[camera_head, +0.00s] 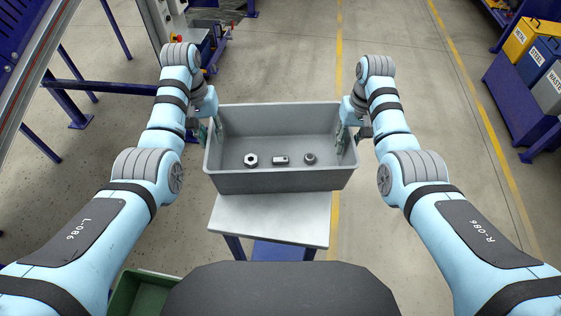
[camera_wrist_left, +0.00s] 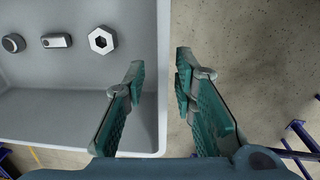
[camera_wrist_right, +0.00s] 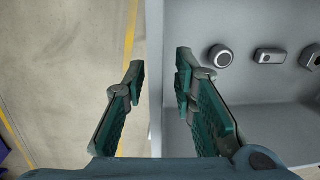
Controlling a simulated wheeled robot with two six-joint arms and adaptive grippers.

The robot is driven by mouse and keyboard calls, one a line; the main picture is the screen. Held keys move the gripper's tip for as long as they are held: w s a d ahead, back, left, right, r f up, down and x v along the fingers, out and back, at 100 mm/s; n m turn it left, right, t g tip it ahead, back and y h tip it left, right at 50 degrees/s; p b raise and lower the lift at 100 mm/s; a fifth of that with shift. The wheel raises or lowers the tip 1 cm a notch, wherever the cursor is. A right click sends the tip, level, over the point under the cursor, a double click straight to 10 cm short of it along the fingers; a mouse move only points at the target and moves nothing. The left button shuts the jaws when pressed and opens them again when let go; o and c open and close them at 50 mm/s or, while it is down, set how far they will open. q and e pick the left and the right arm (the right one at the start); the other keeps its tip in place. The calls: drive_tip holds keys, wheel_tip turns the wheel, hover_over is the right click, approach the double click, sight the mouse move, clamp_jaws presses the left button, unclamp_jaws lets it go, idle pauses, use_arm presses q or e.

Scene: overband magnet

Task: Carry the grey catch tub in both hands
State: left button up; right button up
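The grey catch tub (camera_head: 280,182) is a long open box that appears level over a small white-topped table (camera_head: 268,222). Whether its base touches the top is hard to tell. Inside lie a hex nut (camera_head: 251,160), a small block (camera_head: 281,160) and a round piece (camera_head: 310,158). My left gripper (camera_wrist_left: 160,78) has one finger inside and one outside the tub's left end wall, with gaps to the wall. My right gripper (camera_wrist_right: 160,78) straddles the right end wall the same way, also with visible gaps. Both look open.
A green bin (camera_head: 142,295) stands low at the front left. Yellow, blue and grey bins (camera_head: 535,60) stand on a blue rack at the right. A blue frame and conveyor (camera_head: 38,65) are at the left. Floor beyond the tub and to the right is clear.

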use_arm(q)
drive_tip(key=shift+r, duration=0.5)
use_arm(e)
drive_tip(key=shift+r, duration=0.25)
drive_tip(key=r, duration=0.7)
drive_tip(key=shift+d, duration=0.25)
drive_tip(key=shift+w, duration=0.1)
